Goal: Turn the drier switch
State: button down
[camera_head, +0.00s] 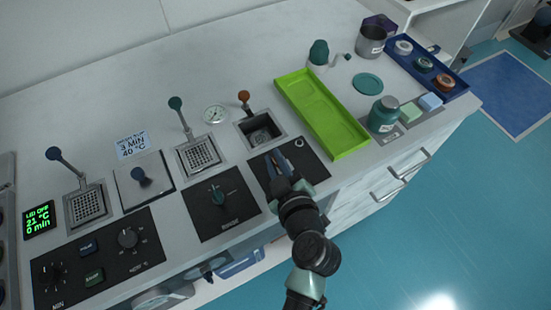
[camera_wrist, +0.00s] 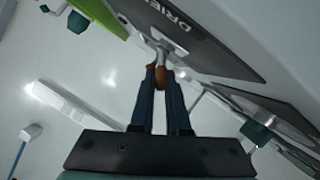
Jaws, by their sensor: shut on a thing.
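The black drier panel (camera_head: 313,164) lies at the counter's front edge, left of the lower end of the green tray. In the wrist view the panel (camera_wrist: 222,50) bears the letters "DRIE", the rest cut off or hidden. My gripper (camera_head: 278,160) reaches over this panel from the front. In the wrist view my gripper (camera_wrist: 160,75) is shut on the drier switch (camera_wrist: 163,50), a small lever with a metal stem and an orange-brown handle. The handle sits between the blue fingertips. In the head view my gripper hides the switch.
A black panel with a green knob (camera_head: 217,198) lies to the left. A small basin (camera_head: 262,130) with an orange lever (camera_head: 244,97) lies behind my gripper. The green tray (camera_head: 335,128) and a teal jar (camera_head: 383,114) stand to the right.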

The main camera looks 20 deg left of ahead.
jog(key=shift+w+d, duration=0.1)
jog(key=shift+w+d+r+m+g+y, duration=0.15)
jog(key=shift+m+g, duration=0.1)
jog(key=shift+m, duration=0.15)
jog(key=shift+w+d+m+g+y, duration=0.15)
jog(key=shift+m+g, duration=0.1)
jog(key=shift+m, duration=0.15)
jog(key=shift+w+d+m+g+y+b, duration=0.15)
jog(key=shift+w+m+g+y+b, duration=0.15)
jog(key=shift+m, duration=0.3)
jog(key=shift+w+d+m+g+y+b, duration=0.1)
jog(key=shift+m+g+y, duration=0.1)
jog(key=shift+m+g, duration=0.3)
jog(key=m+g, duration=0.1)
jog(key=m, duration=0.1)
jog(key=w+d+m+y+b, duration=0.1)
jog(key=m, duration=0.1)
jog(key=shift+w+f+g+y, duration=0.2)
jog(key=shift+g+y, duration=0.1)
jog(key=shift+g, duration=0.1)
jog(key=c, duration=0.9)
grip_release()
jog(key=shift+d, duration=0.1)
